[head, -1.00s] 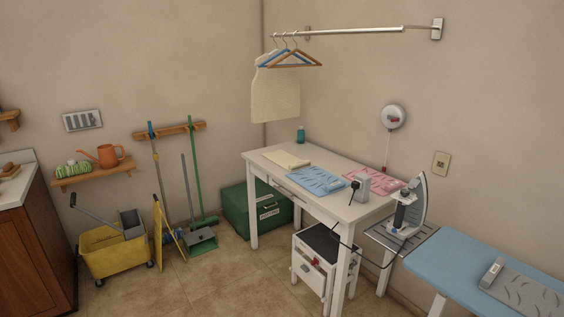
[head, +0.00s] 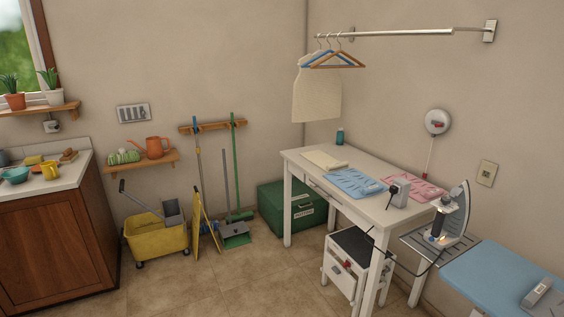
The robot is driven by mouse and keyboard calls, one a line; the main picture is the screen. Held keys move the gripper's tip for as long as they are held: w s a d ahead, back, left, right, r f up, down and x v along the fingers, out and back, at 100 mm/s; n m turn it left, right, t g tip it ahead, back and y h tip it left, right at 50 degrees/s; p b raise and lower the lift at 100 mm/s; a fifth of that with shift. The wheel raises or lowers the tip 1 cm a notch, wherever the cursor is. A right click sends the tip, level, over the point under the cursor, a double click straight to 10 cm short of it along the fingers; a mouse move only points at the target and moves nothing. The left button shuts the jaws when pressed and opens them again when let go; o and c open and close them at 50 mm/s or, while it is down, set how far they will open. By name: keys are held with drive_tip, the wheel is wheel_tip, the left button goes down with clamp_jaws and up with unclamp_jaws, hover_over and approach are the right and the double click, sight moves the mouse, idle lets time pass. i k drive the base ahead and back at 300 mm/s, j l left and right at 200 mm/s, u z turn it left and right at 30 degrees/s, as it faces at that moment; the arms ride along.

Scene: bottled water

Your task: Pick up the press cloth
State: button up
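A cream folded cloth (head: 325,160), which looks like the press cloth, lies flat on the far left part of the white table (head: 392,211). A blue patterned sheet (head: 357,183) lies beside it, nearer to me and to the right. Another cream cloth-like piece (head: 316,95) hangs on the hangers above the table. I cannot tell for certain which cream piece is the press cloth. My gripper is not in view.
A pink sheet (head: 418,188) and a grey device (head: 400,192) are on the table. An upright iron (head: 452,215) with a trailing cord stands right of it by the blue ironing board (head: 500,282). A yellow mop bucket (head: 155,238) stands left. Tiled floor (head: 235,285) is open in front.

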sight(325, 162)
drive_tip(key=i, duration=1.6)
drive_tip(key=i+j, duration=0.1)
drive_tip(key=i, duration=0.8)
drive_tip(key=i+j, duration=0.15)
drive_tip(key=i, duration=0.75)
drive_tip(key=i+l+z, duration=0.1)
drive_tip(key=z, duration=0.3)
drive_tip(key=i+z, duration=0.55)
drive_tip(key=z, duration=0.3)
drive_tip(key=i+j+z, duration=0.15)
drive_tip(key=z, duration=0.3)
